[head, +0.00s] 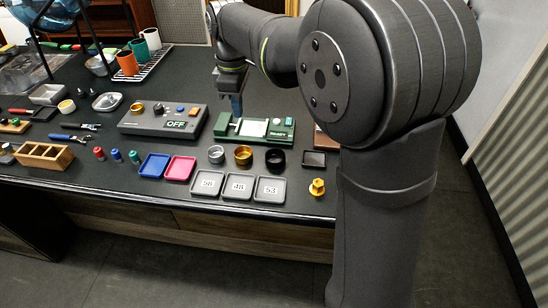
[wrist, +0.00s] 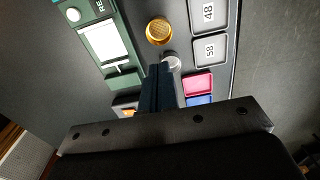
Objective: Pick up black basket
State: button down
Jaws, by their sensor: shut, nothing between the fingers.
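The black basket (head: 275,158) is a small round dark cup on the table in the head view, at the right end of a row of three baskets. The gold basket (head: 243,155) is beside it and the silver basket (head: 216,154) is at the left end. The gold basket (wrist: 159,31) and silver basket (wrist: 171,62) also show in the wrist view; the black one does not. My gripper (head: 237,111) points down above the green device, behind and left of the black basket. Its fingers (wrist: 158,72) are closed together with nothing held.
The green device (head: 280,131) stands behind the baskets. Trays numbered 58, 48 and 53 (head: 238,186) lie in front, with a pink tray (head: 180,168) and blue tray (head: 154,166) to the left. A yellow knobbed part (head: 317,187) sits near the table's front edge.

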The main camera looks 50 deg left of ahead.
jog(key=c, duration=0.5)
grip_release()
jog(key=r+m, duration=0.2)
jog(key=m, duration=0.7)
send_over(275, 161)
notch_tip(275, 161, down, 17)
jog(key=shift+f, duration=0.2)
